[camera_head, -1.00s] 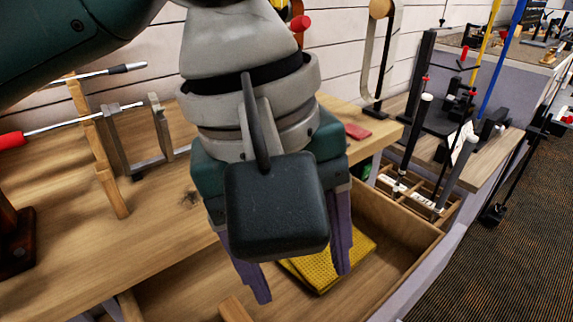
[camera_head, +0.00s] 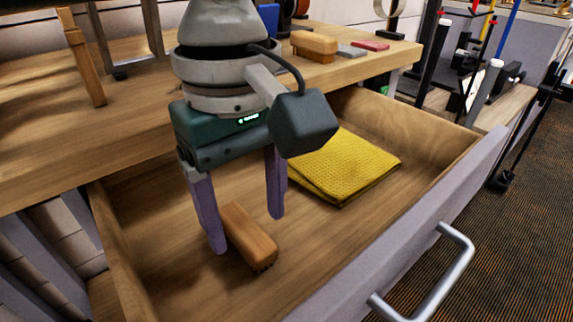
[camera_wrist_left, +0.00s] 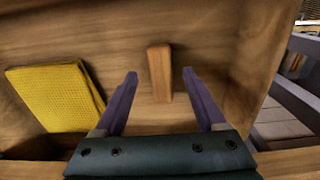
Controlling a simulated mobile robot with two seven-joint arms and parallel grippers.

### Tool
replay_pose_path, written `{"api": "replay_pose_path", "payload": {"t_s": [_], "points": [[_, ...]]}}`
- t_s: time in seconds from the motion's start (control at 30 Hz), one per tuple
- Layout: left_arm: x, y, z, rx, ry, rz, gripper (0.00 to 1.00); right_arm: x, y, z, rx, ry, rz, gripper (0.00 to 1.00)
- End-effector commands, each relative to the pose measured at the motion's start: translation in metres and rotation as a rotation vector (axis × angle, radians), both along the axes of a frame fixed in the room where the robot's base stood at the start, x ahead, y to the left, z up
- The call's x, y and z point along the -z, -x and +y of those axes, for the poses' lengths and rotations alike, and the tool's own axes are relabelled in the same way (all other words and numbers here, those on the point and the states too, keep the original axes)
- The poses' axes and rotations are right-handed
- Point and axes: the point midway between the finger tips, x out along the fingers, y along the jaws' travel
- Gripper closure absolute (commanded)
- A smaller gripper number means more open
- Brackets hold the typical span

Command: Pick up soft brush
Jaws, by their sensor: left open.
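A brush with an orange-brown wooden back (camera_head: 248,238) and dark bristles lies in the open drawer. It also shows in the left wrist view as a narrow wooden block (camera_wrist_left: 159,73). My left gripper (camera_head: 247,232) is open, with its purple fingers pointing down into the drawer, one on each side of the brush. In the left wrist view the brush lies between the fingertips (camera_wrist_left: 159,76), with a gap on both sides. A second wooden brush (camera_head: 314,45) stands on the tabletop behind. I cannot tell by looks which one is the soft brush. My right gripper is not in view.
A folded yellow cloth (camera_head: 345,165) lies in the drawer, right of the gripper. The drawer front (camera_head: 400,225) has a metal handle (camera_head: 440,270). The wooden tabletop (camera_head: 60,130) overhangs the drawer's back. The drawer floor in front of the brush is clear.

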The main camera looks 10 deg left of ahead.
Motion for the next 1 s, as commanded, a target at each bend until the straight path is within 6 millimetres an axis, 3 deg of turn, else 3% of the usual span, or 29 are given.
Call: {"api": "replay_pose_path", "payload": {"t_s": [0.03,0.17,0.47,1.0], "points": [[0.013,0.000,0.003,-0.001,-0.002,0.001,0.28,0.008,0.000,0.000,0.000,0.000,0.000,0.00],[0.028,0.000,0.002,0.000,-0.001,0.001,0.28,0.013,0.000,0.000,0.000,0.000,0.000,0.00],[0.030,0.000,0.002,0.001,0.001,-0.001,0.29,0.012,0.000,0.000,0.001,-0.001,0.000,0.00],[0.030,0.000,0.002,0.002,0.001,-0.001,0.89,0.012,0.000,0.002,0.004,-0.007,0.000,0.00]]}}
